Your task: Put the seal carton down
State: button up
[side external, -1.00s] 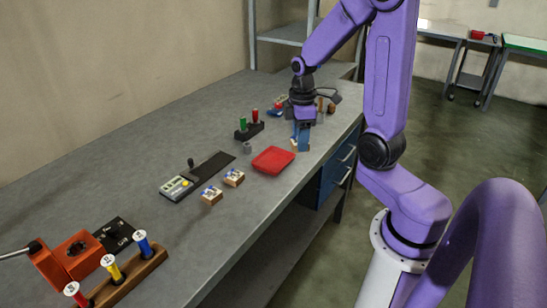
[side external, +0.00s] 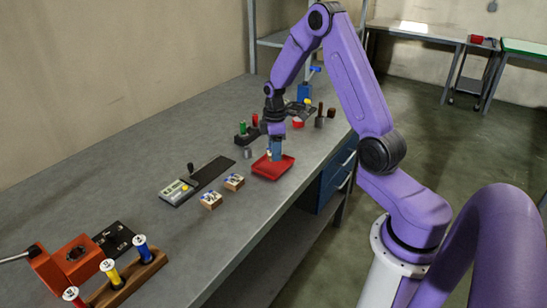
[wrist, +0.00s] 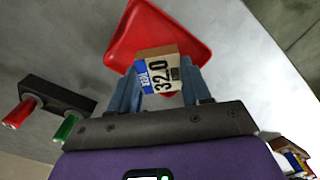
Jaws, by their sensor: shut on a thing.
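The seal carton (wrist: 160,72) is a small brown box with a white and blue label reading 32.0. My gripper (wrist: 160,90) is shut on it, with one blue finger on each side in the wrist view. In the side view, my gripper (side external: 274,157) points down over the red tray (side external: 283,170), and the carton is mostly hidden by the fingers. The tray also shows behind the carton in the wrist view (wrist: 135,38). I cannot tell whether the carton touches the tray floor.
A black rack with green and red vials (side external: 242,128) stands behind. A wooden rack of coloured spools (side external: 125,282) is at front left. Bare bench surrounds the tray's left side.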

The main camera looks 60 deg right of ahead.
jog(key=shift+w+f, duration=0.15)
jog(key=shift+f, duration=0.1)
jog(key=shift+w+d+f, duration=0.1)
jog(key=shift+f, duration=1.5)
jog(key=shift+f, duration=0.15)
jog(key=o, duration=1)
